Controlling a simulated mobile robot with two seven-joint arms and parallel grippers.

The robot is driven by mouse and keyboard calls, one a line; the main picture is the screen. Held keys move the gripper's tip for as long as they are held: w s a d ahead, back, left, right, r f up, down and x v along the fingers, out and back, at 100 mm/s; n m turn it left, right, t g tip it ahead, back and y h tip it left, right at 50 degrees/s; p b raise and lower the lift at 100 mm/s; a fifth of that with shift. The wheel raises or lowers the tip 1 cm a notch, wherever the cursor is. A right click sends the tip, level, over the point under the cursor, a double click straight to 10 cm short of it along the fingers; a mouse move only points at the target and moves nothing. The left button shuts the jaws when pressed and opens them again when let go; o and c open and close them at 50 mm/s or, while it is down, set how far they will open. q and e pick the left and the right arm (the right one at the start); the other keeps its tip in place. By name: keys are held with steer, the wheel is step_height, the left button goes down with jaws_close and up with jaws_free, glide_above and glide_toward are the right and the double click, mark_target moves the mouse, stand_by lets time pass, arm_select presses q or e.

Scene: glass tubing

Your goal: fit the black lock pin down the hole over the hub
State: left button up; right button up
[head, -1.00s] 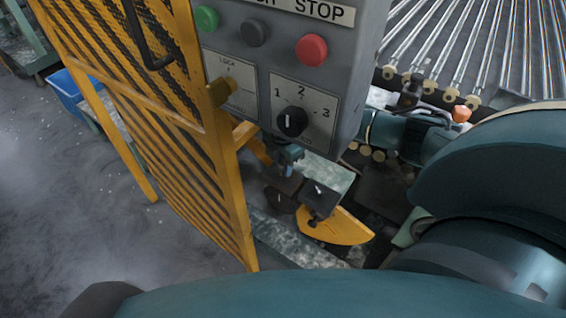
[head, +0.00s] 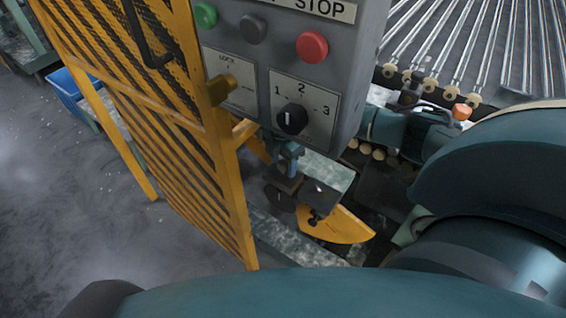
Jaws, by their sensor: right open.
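My right gripper (head: 287,168) shows small and partly covered below the grey control box, its fingers pointing down. It is open, just above a dark flat block (head: 286,183). A second dark block (head: 320,194) with a pale mark stands to the right, with a small black knob below it, over a yellow curved guard (head: 338,226). I cannot tell which dark part is the lock pin. The hub and its hole cannot be made out. My left gripper is not in view.
The grey control box (head: 345,75) with buttons and a dial hangs close above the work spot. A yellow mesh guard gate (head: 190,130) stands to its left. Glass tubes (head: 460,45) lie on rollers at the upper right. A blue bin (head: 65,88) stands far left.

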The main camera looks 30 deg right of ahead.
step_height(320, 180, up, 12)
steer(key=shift+r, duration=0.15)
steer(key=shift+a, duration=0.1)
stand_by(0.5)
